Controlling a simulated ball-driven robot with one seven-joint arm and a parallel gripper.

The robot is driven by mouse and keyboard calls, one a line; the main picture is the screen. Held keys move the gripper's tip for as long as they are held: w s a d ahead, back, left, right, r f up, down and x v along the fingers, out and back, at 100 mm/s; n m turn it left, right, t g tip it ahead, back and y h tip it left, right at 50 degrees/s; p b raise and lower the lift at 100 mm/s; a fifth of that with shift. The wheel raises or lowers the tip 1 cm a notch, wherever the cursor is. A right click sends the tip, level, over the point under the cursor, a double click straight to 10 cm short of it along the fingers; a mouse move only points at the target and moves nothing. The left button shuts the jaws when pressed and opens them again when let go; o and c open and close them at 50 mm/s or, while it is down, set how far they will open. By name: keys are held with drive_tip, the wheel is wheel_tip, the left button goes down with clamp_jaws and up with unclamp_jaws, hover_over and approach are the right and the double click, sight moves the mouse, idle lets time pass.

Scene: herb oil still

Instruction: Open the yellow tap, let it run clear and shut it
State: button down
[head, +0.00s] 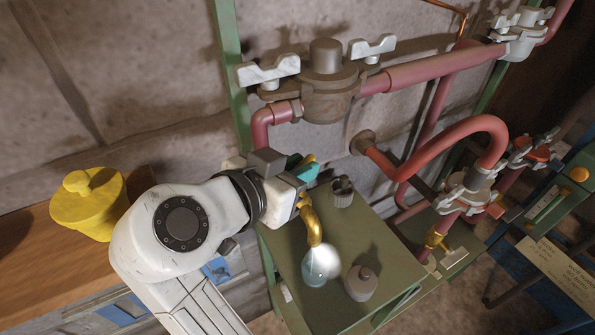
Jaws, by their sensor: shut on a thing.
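A yellow, brass-like tap (313,226) with a curved spout points down over the green cabinet top. My gripper (301,178) is at the upper end of this tap and is shut on it. A teal part and a small yellow piece show at the gripper; my wrist hides much of the grip and the tap's upper part. Just below the spout mouth is a pale blue, clear vessel (314,272). A hazy white patch (325,257) lies beside the spout mouth, over the vessel; I cannot tell whether it is liquid, vapour or glare.
A grey knob (342,188) and a grey stopper-like piece (361,284) stand on the green cabinet (386,250) near the tap. Pink pipes (430,70) with white-handled valves run behind. A smaller yellow fitting (433,241) is at right. A yellow lidded pot (88,207) stands on the wooden shelf (22,262).

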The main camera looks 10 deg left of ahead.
drive_tip(key=shift+m+g+h, duration=0.3)
drive_tip(key=shift+m, duration=0.1)
drive_tip(key=c, duration=1.1)
unclamp_jaws()
drive_tip(key=b+v, duration=0.1)
drive_tip(key=v, duration=0.9)
drive_tip(key=shift+s+a+r, duration=0.1)
drive_tip(key=shift+s+a, duration=0.15)
drive_tip(key=shift+a, duration=0.05)
